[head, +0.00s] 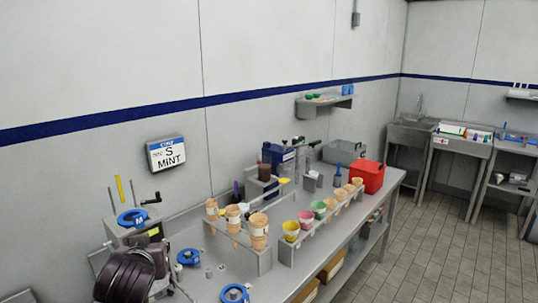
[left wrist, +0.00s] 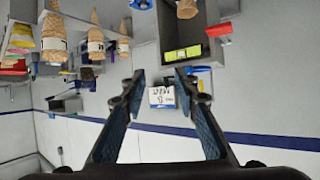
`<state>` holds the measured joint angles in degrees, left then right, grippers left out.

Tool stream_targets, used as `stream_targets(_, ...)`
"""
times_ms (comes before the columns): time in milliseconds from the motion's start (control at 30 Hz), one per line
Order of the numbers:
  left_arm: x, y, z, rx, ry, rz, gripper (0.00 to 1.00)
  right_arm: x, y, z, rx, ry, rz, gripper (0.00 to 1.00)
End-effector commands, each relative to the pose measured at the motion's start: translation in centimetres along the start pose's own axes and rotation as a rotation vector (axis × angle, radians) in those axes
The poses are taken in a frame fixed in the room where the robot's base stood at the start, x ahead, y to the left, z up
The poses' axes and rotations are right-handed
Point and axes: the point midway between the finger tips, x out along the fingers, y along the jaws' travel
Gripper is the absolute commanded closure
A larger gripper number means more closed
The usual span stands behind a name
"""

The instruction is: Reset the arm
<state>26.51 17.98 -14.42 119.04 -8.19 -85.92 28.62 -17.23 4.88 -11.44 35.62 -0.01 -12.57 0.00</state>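My left gripper (left wrist: 160,74) is open, with two dark fingers spread apart and nothing between them. The left wrist view looks upside down, with the bench at the top and the wall below. The white and blue sign (left wrist: 162,97) shows beyond the fingertips; it hangs on the wall in the head view (head: 166,154). In the head view a dark ribbed part of my left arm shows at the lower left, over the bench's near left end; its fingers are hard to make out there. My right gripper is in neither view.
The steel bench (head: 222,268) runs along the wall. Cones stand in a holder (head: 240,250), with colored cups in another rack beside it. A red box (head: 367,176) sits at the far end. A crank device (head: 135,226) stands close to my left arm. Open floor (head: 440,240) lies right.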

Motion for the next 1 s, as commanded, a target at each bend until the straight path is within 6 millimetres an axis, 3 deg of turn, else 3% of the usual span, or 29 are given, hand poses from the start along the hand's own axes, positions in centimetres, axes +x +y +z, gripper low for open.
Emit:
stream_targets(267, -0.7, 0.7, 8.0, 0.068, -0.124, 0.040, 0.72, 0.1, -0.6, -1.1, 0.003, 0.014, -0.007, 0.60)
stream_targets(467, -3.0, 1.0, 17.3, 0.143, -0.274, 0.093, 0.72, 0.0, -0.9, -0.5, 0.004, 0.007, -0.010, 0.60)
stream_targets(700, -9.3, 0.4, 29.9, 0.244, -0.498, 0.180, 0.72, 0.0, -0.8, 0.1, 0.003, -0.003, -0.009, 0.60)
stream_targets(800, -12.1, -0.1, 33.6, 0.275, -0.574, 0.212, 0.72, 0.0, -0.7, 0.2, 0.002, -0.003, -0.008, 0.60)
stream_targets(1000, -17.0, -1.0, 38.8, 0.319, -0.691, 0.262, 0.72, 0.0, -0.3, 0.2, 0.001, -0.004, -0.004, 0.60)
